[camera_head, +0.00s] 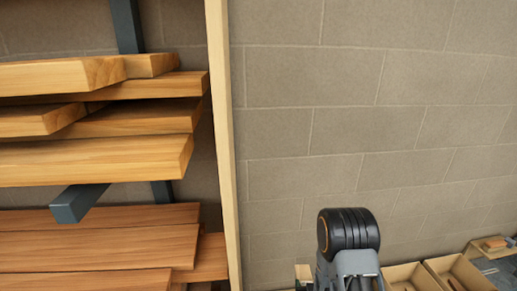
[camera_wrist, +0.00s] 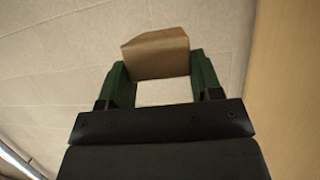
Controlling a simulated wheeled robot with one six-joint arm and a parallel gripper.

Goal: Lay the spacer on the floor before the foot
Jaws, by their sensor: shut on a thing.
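A light brown wooden block, which looks like the spacer (camera_wrist: 157,55), is held between the two green fingers of my gripper (camera_wrist: 158,72) in the wrist view. The fingers touch it on its left and right sides. The block's far end sticks out past the fingertips, with the block wall behind it. In the head view my arm shows at the bottom, and the gripper is not visible there. I cannot make out the foot or the floor in front of it in either view.
A rack of stacked boards (camera_head: 100,160) fills the left of the head view, with a steel arm (camera_head: 78,203) sticking out. A pale upright post (camera_head: 221,140) stands beside it. Open wooden bins (camera_head: 455,275) sit low at the right, before the block wall (camera_head: 370,100).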

